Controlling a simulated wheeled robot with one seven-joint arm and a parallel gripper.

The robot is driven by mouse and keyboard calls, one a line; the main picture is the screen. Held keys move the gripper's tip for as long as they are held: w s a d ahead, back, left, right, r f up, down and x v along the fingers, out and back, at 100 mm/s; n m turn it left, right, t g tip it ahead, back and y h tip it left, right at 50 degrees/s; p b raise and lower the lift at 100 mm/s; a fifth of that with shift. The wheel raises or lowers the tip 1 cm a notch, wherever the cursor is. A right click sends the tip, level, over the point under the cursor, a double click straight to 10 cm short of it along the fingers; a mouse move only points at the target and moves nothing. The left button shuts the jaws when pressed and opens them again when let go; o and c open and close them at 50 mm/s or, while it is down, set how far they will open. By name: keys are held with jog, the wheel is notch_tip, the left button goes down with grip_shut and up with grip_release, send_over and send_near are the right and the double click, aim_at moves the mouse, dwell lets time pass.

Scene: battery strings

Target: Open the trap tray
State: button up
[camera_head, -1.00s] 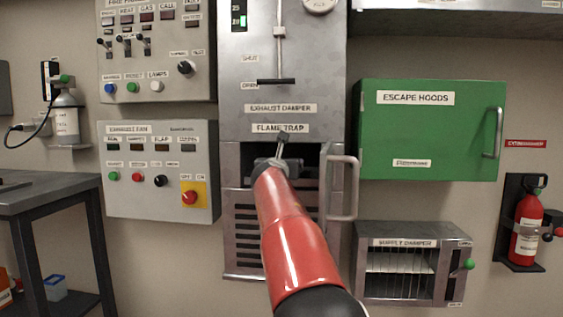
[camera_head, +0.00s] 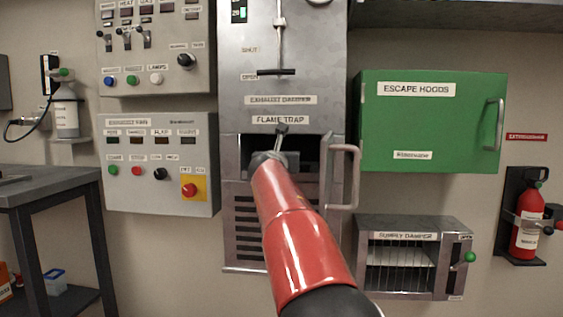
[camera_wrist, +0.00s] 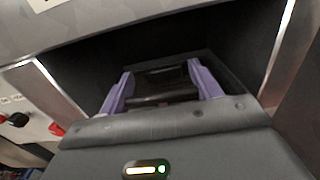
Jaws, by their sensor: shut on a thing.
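The flame trap bay is a dark rectangular opening (camera_head: 309,157) under the FLAME TRAP label (camera_head: 280,120) in the grey metal cabinet. My red arm reaches to it, and my gripper is largely hidden there in the head view. In the wrist view the purple fingers of my gripper (camera_wrist: 163,88) are inside the opening, one on each side of a dark tray-like part (camera_wrist: 166,84). They are shut on it. The tray's full outline and how far out it stands cannot be told.
A metal handle (camera_head: 344,177) stands out at the right of the opening, close to my arm. A slotted grille (camera_head: 246,231) is below. The green escape hoods box (camera_head: 430,125) and supply damper (camera_head: 408,262) are to the right, the fan panel (camera_head: 150,200) to the left.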

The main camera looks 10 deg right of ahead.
jog(key=b+v, duration=0.5)
jog(key=v, duration=0.9)
jog(key=shift+b, duration=0.3)
jog(key=o, duration=1.4)
jog(key=v, duration=0.7)
jog(key=shift+s+a+r+b, duration=0.1)
jog(key=shift+s+b, duration=0.25)
jog(key=shift+b, duration=0.05)
